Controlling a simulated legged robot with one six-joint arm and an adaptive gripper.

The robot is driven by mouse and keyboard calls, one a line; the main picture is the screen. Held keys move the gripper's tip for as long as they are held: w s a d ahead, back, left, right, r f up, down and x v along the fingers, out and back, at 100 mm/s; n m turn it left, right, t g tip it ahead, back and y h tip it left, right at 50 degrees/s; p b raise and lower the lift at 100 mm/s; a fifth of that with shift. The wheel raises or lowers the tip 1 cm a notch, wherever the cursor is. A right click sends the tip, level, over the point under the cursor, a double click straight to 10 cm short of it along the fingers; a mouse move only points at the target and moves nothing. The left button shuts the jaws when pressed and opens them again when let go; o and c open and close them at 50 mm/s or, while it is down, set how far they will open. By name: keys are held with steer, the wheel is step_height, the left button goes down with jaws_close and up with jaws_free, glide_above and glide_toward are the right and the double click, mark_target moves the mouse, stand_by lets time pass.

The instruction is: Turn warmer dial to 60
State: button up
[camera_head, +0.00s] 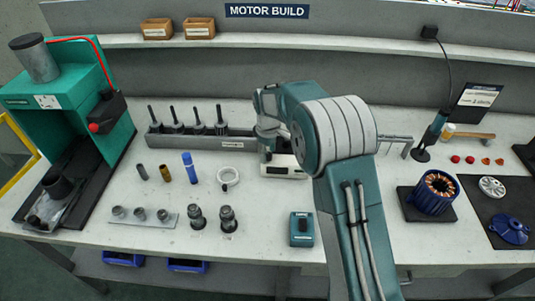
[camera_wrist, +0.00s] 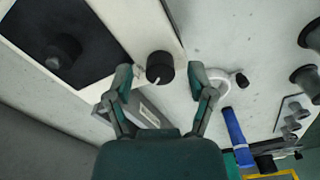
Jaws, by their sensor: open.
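The warmer (camera_head: 285,171) is a low white box at the back middle of the bench, partly hidden by my arm. In the wrist view, the warmer's white casing (camera_wrist: 147,22) and dark top plate (camera_wrist: 100,65) show at upper left. The black dial (camera_wrist: 160,66) sits on the casing's edge. My gripper (camera_wrist: 161,78) is open, with one finger on each side of the dial and gaps showing on both sides. I cannot read the dial's mark or setting. In the head view my gripper (camera_head: 268,151) is at the warmer's left end, its fingers unclear.
A grey rack (camera_head: 195,140) with several upright tools stands left of the warmer. A teal box (camera_head: 301,229) is in front. A dark round part (camera_wrist: 62,50) sits on the warmer's plate.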

mark_target(268, 154)
step_height(268, 154, up, 12)
steer(key=shift+f, duration=0.25)
stand_by(0.4)
